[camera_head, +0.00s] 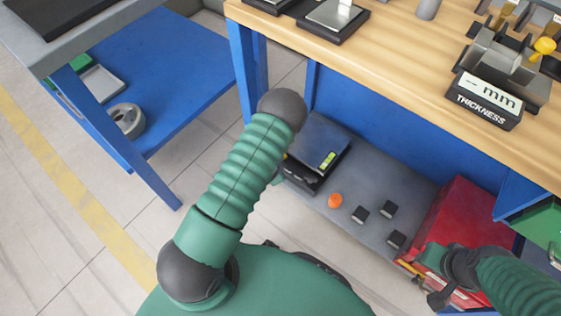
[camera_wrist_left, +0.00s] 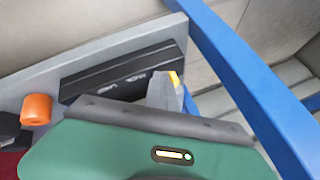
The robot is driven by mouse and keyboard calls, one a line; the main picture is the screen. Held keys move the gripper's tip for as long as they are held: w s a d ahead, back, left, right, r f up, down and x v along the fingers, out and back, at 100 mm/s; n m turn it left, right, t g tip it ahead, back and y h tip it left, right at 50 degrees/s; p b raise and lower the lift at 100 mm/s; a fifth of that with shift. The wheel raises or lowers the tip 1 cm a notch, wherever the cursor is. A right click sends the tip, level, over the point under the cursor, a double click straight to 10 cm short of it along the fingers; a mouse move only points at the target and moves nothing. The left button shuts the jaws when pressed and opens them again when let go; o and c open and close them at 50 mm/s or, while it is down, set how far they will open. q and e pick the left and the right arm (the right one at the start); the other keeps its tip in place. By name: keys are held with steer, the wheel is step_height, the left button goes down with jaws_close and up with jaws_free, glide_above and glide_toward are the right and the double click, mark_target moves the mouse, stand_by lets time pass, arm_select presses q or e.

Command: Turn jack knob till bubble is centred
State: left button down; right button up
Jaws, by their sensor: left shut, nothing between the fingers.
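A dark, flat-topped box (camera_head: 318,143) stands on the grey lower shelf, with a yellow-green bubble vial (camera_head: 327,161) on its top. The bubble's exact place is too small to tell. The box's black side also shows in the left wrist view (camera_wrist_left: 122,74). My left gripper (camera_wrist_left: 165,92) is shut and empty, its grey fingers near the end of the box; touching or apart, I cannot tell. A small yellow patch shows at the fingertips. No jack knob can be made out clearly. In the head view my arm hides most of this gripper. My right gripper (camera_head: 438,288) is at lower right, partly visible.
An orange cylinder (camera_head: 335,201) and small black blocks (camera_head: 388,209) are on the shelf (camera_head: 375,180). A red box (camera_head: 468,212) stands at its right end. A blue table leg (camera_wrist_left: 245,80) passes close to my left gripper. The wooden bench top (camera_head: 400,70) overhangs the shelf.

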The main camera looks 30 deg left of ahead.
arm_select(q)
steer(key=shift+a+r+m+h+p, duration=0.2)
steer(key=shift+a+m+h+p, duration=0.3)
steer(key=shift+m+h+p, duration=0.55)
steer(key=shift+a+y+p, duration=0.25)
steer(key=shift+a+p, duration=0.55)
steer(key=shift+p, duration=0.2)
steer(key=shift+w+a+f+p, duration=0.1)
steer(key=shift+w+a+p, duration=0.15)
steer(key=shift+a+p, duration=0.25)
steer(key=shift+w+a+f, duration=0.1)
steer(key=shift+w, duration=0.05)
